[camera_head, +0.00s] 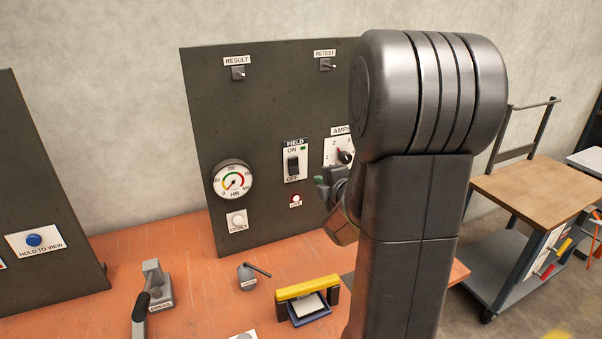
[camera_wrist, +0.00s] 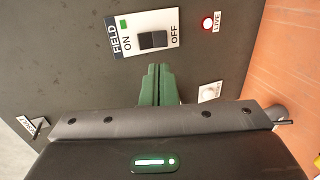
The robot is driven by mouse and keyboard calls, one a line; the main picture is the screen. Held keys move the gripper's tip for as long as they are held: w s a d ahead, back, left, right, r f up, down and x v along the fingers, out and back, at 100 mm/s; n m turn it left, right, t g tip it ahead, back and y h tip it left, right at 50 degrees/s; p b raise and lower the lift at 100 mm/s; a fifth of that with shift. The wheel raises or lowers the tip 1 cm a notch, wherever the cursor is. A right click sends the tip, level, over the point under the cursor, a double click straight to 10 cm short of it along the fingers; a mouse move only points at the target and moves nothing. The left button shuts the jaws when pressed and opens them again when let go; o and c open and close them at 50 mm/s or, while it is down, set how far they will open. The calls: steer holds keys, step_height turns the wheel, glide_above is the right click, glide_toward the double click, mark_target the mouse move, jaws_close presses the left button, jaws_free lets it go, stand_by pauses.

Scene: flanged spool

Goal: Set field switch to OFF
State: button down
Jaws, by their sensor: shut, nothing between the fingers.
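The field switch (camera_head: 293,165) is a black rocker on a white plate on the dark panel, with ON above and OFF below. It also shows in the wrist view (camera_wrist: 153,40), turned sideways, with ON at left and OFF at right. A green light (camera_wrist: 124,24) shows beside ON. The rocker's exact tilt is hard to tell. My gripper (camera_wrist: 157,70) has green fingers, shut and empty, pointing toward the panel just beside the switch plate. In the head view my gripper (camera_head: 322,183) is right of the switch, partly hidden by my arm.
The red LIVE lamp (camera_wrist: 207,23) looks lit below the switch. The AMPS dial (camera_head: 340,152) is right of it, partly hidden by my arm. A gauge (camera_head: 232,180) and RESET button (camera_head: 237,220) are left. A yellow-topped device (camera_head: 306,290) stands on the orange bench (camera_head: 210,270).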

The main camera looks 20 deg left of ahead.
mark_target(297, 171)
steer(key=p+x, duration=0.3)
steer(key=x, duration=1)
steer(key=shift+w, duration=0.1)
steer(key=shift+a, duration=0.1)
steer(key=shift+f, duration=0.15)
steer(key=shift+w+f+t+b, duration=0.15)
steer(key=shift+f+t+b, duration=0.15)
steer(key=shift+b, duration=0.8)
steer(key=shift+a+r+b, duration=0.1)
steer(key=shift+b, duration=0.25)
steer(key=shift+r+p, duration=0.2)
steer(key=shift+p, duration=0.1)
steer(key=shift+f, duration=0.15)
